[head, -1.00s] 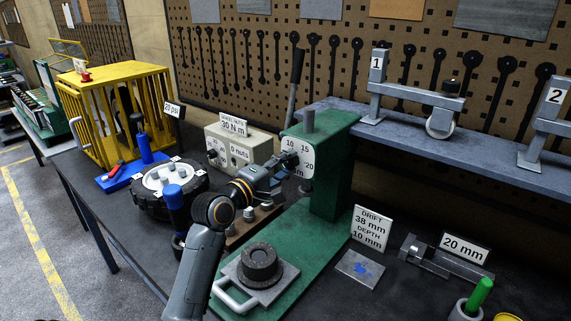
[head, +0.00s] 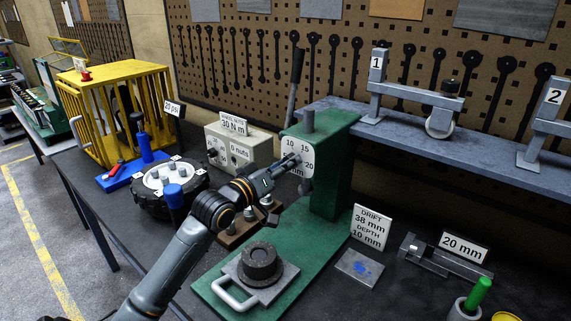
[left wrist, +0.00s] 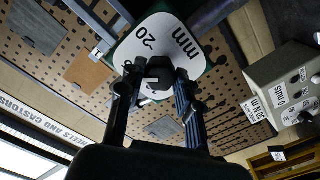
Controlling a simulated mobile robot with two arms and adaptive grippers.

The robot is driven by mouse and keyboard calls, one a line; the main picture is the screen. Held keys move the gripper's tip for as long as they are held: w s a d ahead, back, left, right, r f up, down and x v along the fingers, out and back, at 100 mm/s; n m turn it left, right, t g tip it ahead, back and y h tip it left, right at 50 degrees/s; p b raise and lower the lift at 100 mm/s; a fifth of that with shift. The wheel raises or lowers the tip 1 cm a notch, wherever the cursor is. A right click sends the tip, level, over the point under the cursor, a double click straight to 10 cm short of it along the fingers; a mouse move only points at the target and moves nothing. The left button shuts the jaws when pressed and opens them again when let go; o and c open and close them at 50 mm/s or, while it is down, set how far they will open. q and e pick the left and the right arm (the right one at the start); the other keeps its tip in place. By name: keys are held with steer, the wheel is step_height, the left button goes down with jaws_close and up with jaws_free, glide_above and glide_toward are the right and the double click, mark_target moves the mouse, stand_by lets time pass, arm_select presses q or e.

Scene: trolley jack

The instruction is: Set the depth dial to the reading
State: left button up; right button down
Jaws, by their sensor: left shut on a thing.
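The depth dial (head: 307,158) is a white plate marked 10, 15, 20 and mm on the green press (head: 335,170). My left gripper (head: 287,166) is at the dial and partly covers it. In the left wrist view, the fingers of my left gripper (left wrist: 157,78) are shut on the dark dial knob (left wrist: 159,68) in front of the white dial plate (left wrist: 187,52). I cannot tell where the knob points. A white card (head: 369,228) reads DRIFT 38 mm, DEPTH 10 mm. My right gripper is not in view.
A dark ring on a plate with a handle (head: 261,265) sits on the press base. A grey box (head: 236,150) and a wheel (head: 170,190) stand left of the press. A shelf (head: 470,145) runs behind, and a vise-like tool (head: 437,258) lies right.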

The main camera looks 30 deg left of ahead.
arm_select(q)
steer(key=m+p, duration=0.1)
steer(key=m, duration=1.1)
steer(key=shift+p, duration=0.35)
stand_by(0.4)
steer(key=o, duration=1.2)
steer(key=shift+c, duration=0.2)
steer(key=s+a, duration=0.1)
steer(key=s, duration=1.1)
